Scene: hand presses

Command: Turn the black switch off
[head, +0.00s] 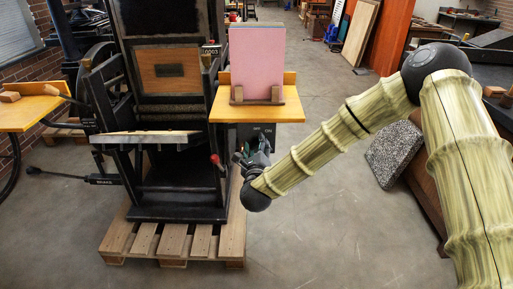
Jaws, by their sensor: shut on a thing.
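The black switch's box (264,129), with small OFF and ON lettering along its top, sits under the front of the yellow shelf on the press's right side. My gripper (252,150) is right at it and shut on the black switch. The gripper hides most of the switch, so its lever position cannot be made out.
The black hand press (165,182) stands on a wooden pallet (173,244). A red-knobbed lever (215,159) sticks out just left of my gripper. The yellow shelf (288,108) above holds a pink paper stack (257,62). Open concrete floor lies in front and right.

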